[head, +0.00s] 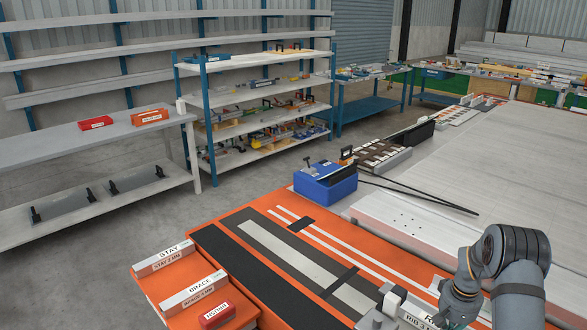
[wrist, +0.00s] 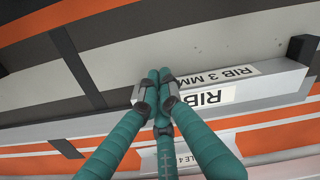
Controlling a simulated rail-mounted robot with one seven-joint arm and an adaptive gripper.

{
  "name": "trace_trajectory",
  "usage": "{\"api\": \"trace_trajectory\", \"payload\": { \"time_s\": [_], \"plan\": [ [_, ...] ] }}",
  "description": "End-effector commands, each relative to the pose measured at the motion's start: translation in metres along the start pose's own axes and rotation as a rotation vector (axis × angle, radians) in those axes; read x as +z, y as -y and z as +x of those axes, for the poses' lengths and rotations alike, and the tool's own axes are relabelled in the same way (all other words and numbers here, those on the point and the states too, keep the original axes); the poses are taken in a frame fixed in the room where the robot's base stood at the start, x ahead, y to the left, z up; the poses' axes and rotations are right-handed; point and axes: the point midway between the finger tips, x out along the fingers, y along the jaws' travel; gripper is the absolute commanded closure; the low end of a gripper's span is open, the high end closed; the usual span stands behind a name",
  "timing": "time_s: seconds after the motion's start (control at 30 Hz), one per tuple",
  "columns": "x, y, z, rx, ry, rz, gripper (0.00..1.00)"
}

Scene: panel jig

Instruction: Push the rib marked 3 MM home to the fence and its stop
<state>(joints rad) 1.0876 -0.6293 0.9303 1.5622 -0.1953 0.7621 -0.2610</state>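The rib marked RIB 3 MM (wrist: 250,88) is a pale grey bar with white labels, lying in the right half of the wrist view. In the head view its labelled end (head: 418,317) shows at the bottom edge, partly cut off and beside my arm. My gripper (wrist: 157,84) has its teal fingers drawn together, with nothing visible between them. The fingertips are at the left end of the rib in the wrist view; whether they touch it I cannot tell. A dark block (wrist: 301,48) is at the rib's right end. I cannot clearly identify the fence or the stop.
The orange bench (head: 215,228) carries dark and pale strips. A bar marked STAY (head: 165,259), one marked BRACE (head: 194,290) and a small red block (head: 217,315) are at its left.

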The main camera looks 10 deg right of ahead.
Motion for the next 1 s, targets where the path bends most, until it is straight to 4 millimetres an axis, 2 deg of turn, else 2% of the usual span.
{"api": "trace_trajectory", "payload": {
  "time_s": [0.27,0.77,1.0],
  "plan": [
    [-0.003,-0.003,-0.002,0.005,-0.017,-0.002,1.00],
    [0.014,0.008,-0.001,0.002,-0.009,0.000,1.00],
    [0.015,0.008,-0.011,0.002,-0.009,-0.001,1.00]
  ]
}}
